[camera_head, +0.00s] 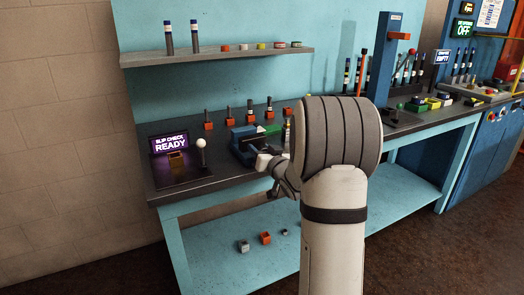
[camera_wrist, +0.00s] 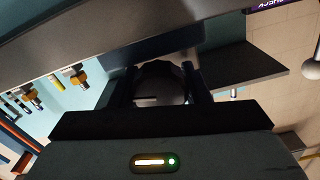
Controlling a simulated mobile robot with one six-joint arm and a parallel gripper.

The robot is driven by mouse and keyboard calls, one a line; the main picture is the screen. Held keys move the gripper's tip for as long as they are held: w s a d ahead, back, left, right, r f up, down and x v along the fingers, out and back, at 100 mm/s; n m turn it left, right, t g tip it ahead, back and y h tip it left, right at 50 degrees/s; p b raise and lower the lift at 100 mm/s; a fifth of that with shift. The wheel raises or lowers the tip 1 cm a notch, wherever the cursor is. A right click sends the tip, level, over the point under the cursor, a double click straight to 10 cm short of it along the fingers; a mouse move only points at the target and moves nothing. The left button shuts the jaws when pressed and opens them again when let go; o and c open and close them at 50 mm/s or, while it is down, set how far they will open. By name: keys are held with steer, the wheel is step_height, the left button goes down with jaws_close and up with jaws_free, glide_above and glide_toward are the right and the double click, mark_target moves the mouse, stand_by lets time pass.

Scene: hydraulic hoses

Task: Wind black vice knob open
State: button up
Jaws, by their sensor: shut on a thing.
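The black vice knob (camera_wrist: 161,82) shows in the wrist view as a dark rounded shape with a lobed edge. My gripper (camera_wrist: 160,95) has its two dark fingers on either side of the knob and is shut on it. In the head view my gripper (camera_head: 268,170) is at the front edge of the bench, in front of the blue vice (camera_head: 240,140). My arm hides part of the vice there, and I cannot make out the knob in that view.
A lit sign reading "SLIP CHECK READY" (camera_head: 170,142) and a white ball-topped lever (camera_head: 201,144) stand left of the vice. Several fittings in orange blocks (camera_head: 229,116) stand behind it. A shelf (camera_head: 215,57) runs above the bench. Small blocks (camera_head: 265,238) lie on the lower shelf.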

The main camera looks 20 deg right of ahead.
steer(key=shift+b, duration=0.35)
steer(key=shift+f+n, duration=0.1)
steer(key=shift+n, duration=0.3)
steer(key=n+b, duration=0.2)
steer(key=b, duration=0.2)
steer(key=shift+f+n, duration=0.1)
steer(key=shift+n, duration=0.2)
steer(key=n+b, duration=0.4)
steer(key=shift+a, duration=0.15)
steer(key=shift+n, duration=0.3)
steer(key=o, duration=0.9)
steer(key=shift+o, duration=0.3)
